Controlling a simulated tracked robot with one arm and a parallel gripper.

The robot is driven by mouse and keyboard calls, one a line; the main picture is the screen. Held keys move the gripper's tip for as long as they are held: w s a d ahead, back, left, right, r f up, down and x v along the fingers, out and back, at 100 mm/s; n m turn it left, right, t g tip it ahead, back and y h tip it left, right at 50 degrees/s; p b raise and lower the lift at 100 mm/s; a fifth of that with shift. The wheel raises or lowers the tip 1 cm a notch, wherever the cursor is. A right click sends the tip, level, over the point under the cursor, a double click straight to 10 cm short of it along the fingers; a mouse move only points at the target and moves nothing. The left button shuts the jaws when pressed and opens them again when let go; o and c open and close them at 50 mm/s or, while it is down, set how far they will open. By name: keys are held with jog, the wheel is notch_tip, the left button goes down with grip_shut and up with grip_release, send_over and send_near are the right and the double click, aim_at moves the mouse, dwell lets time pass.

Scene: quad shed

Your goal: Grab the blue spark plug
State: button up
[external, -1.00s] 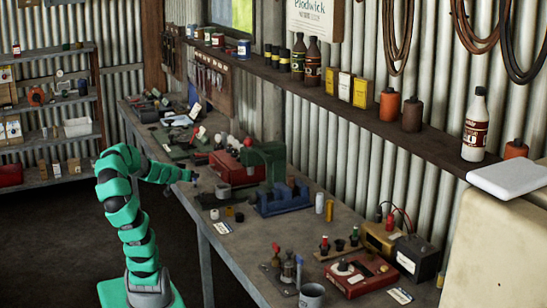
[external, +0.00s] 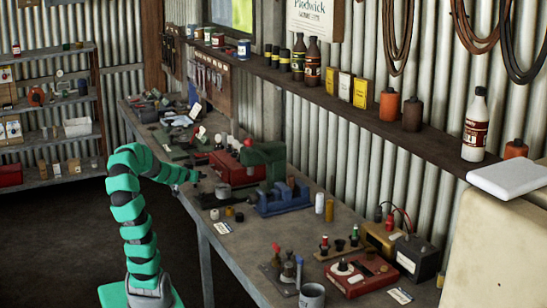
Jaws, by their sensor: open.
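A small upright item with a blue top (external: 299,268) stands near the front edge of the workbench, behind a grey mug. It may be the blue spark plug, but it is too small to be sure. My gripper (external: 199,175) is over the left edge of the bench, well back from that item and to its left in the picture. Its jaws are open and look empty, though the fingers are tiny here.
The workbench (external: 245,242) holds a green press (external: 264,155), a blue tool (external: 284,200), a red box (external: 232,168), a red device (external: 362,274), a small plug stand (external: 340,250) and a grey mug (external: 311,296). A wall shelf (external: 345,105) runs above the bench.

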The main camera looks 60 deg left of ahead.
grip_shut()
jog(key=shift+r, duration=0.1)
jog(key=shift+r+p, duration=0.3)
jog(key=shift+r, duration=0.2)
notch_tip(320, 180, up, 3)
jog(key=shift+f+p, duration=0.15)
jog(key=shift+p, duration=0.45)
jog(key=s+d+r+b, duration=0.1)
jog(key=s+d+b, duration=0.4)
jog(key=s+d, duration=0.5)
jog(key=shift+s+d, duration=0.35)
jog(key=shift+d, duration=0.6)
